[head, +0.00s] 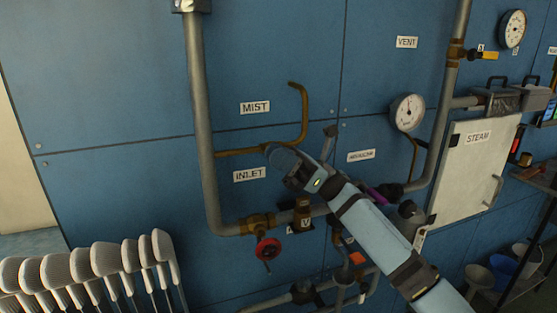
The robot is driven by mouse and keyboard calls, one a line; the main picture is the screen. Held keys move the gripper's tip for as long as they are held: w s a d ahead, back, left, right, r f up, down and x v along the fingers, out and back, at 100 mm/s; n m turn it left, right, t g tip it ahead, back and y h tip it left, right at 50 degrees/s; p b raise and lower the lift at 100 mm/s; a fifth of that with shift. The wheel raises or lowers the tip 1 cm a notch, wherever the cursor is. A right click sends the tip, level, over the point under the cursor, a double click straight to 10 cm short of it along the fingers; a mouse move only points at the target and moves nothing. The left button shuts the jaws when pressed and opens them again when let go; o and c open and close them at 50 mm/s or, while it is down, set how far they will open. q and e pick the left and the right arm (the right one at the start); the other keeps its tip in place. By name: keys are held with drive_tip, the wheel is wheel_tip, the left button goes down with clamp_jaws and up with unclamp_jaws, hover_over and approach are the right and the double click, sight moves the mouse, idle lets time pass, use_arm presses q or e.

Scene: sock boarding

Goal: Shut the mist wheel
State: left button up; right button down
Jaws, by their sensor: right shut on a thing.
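The MIST label (255,107) is on the blue wall panel, above a thin brass pipe (240,153) that runs right and bends upward. My right gripper (284,161) reaches in from the lower right and is against this pipe, just below its bend. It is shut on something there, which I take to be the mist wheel. My gripper hides the wheel and its own fingertips, so I cannot see how far the wheel is turned. A red wheel (268,249) sits lower, on the thick pipe below the INLET label (249,174). My left gripper is not in view.
A thick grey pipe (203,130) runs down the wall and bends right. A gauge (407,112) and a white STEAM cabinet (470,170) are on the right. Several pale sock boards (60,272) stand at the lower left. Buckets (526,258) stand at the lower right.

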drive_tip(key=c, duration=1.1)
unclamp_jaws()
drive_tip(key=shift+o, duration=0.2)
drive_tip(key=shift+d, duration=0.1)
drive_tip(key=b+v, duration=0.1)
drive_tip(key=v, duration=0.6)
drive_tip(key=shift+d, duration=0.15)
drive_tip(key=shift+f, duration=0.1)
